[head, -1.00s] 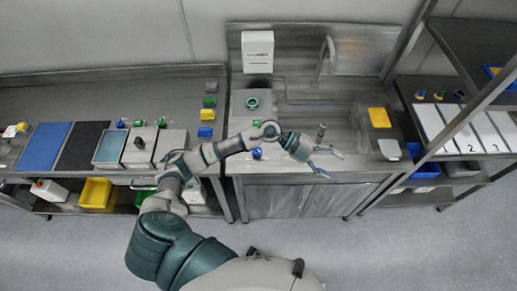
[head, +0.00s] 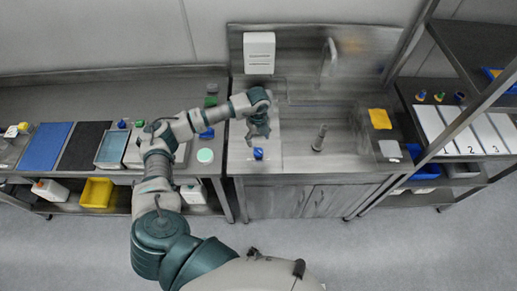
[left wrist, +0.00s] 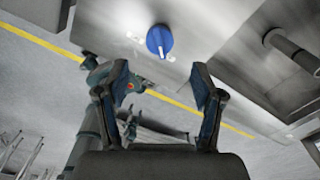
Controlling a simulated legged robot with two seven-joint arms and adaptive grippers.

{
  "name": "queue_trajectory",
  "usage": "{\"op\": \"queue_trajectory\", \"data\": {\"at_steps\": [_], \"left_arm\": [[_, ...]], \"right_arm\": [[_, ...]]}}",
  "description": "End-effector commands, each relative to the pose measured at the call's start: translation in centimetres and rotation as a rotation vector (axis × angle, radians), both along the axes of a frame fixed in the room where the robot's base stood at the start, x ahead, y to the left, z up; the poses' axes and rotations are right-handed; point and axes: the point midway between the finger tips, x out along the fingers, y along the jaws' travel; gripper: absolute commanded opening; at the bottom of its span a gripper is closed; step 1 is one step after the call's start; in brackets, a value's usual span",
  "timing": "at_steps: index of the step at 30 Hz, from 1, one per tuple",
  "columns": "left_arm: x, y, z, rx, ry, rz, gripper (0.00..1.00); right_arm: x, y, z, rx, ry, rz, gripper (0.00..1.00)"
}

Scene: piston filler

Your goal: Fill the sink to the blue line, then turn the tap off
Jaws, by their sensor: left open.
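The blue knob (head: 258,153) is at the front of the sink unit, left of the basin. It shows large in the left wrist view (left wrist: 159,41), ahead of the fingers and apart from them. My left gripper (head: 258,137) is open and empty, just behind the knob in the head view; its two spread fingers show in the left wrist view (left wrist: 160,78). The tap (head: 328,60) stands at the back of the sink (head: 345,115). A grey upright pipe (head: 319,138) stands in the basin. I cannot make out the blue line or the water level. My right gripper is not in the head view.
A white dispenser (head: 259,53) hangs behind the sink. A yellow block (head: 380,118) and a pale block (head: 390,149) lie to the right of the basin. A metal shelf rack (head: 440,150) borders the right side. The floor in front is clear.

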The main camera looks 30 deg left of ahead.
Motion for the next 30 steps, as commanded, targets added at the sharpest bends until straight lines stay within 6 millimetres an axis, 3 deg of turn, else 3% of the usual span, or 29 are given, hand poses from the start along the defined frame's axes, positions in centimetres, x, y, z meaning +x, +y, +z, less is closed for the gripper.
{"op": "queue_trajectory", "data": {"at_steps": [3,10,15,24,30], "left_arm": [[-0.1,-0.1,-2.8,0.0,0.004,0.0,0.67],[0.0,-0.1,-6.9,-0.001,0.002,0.0,0.67],[0.0,-0.2,-8.2,-0.001,0.0,-0.001,0.67],[0.0,-0.1,-8.4,-0.002,0.0,-0.002,0.67],[0.0,-0.1,-8.4,-0.002,0.0,-0.001,0.17]], "right_arm": [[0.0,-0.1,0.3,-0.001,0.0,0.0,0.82],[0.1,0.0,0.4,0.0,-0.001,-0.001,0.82],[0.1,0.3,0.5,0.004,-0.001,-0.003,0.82],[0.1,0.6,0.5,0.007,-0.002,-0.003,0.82],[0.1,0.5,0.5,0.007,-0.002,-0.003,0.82]]}}
